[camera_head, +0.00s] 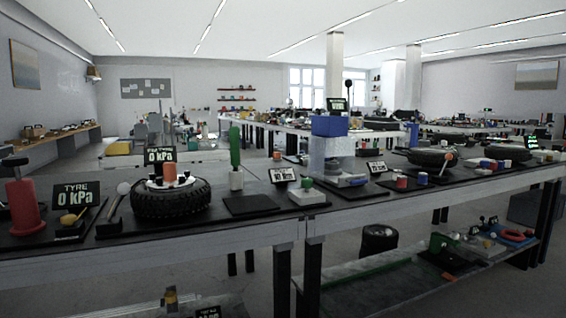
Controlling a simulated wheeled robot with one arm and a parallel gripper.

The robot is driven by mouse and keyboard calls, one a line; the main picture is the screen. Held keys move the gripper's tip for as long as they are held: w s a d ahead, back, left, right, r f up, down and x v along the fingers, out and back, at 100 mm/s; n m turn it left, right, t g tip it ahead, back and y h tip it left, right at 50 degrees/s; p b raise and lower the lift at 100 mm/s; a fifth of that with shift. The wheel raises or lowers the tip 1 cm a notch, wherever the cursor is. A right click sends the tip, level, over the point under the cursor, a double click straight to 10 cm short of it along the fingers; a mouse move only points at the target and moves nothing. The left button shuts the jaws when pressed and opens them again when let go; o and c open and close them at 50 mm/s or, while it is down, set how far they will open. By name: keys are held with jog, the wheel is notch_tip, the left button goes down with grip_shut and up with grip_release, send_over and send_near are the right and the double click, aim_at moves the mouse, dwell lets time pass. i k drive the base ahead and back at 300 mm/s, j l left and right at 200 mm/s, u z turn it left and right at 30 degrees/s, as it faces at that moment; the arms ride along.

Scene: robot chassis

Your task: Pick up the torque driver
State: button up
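A tall green-handled tool (235,147) stands upright on the near bench, left of the middle, and looks like the torque driver, though I cannot be sure. Its lower end meets a short white cylinder (236,181), and I cannot tell whether it sits inside it. A black mat (250,205) lies just in front of it. My gripper is not in view.
On the long bench (215,240), a black tyre (171,203) stands left of the tool and a blue-topped machine (331,126) right of it. A red pump-like object (22,207) is at far left. Small display signs (284,175) stand between them. A lower shelf (375,290) holds parts.

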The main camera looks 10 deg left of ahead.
aim_at(235, 132)
jog(key=j, duration=0.9)
jog(key=i+j, duration=0.15)
jog(key=j, duration=0.7)
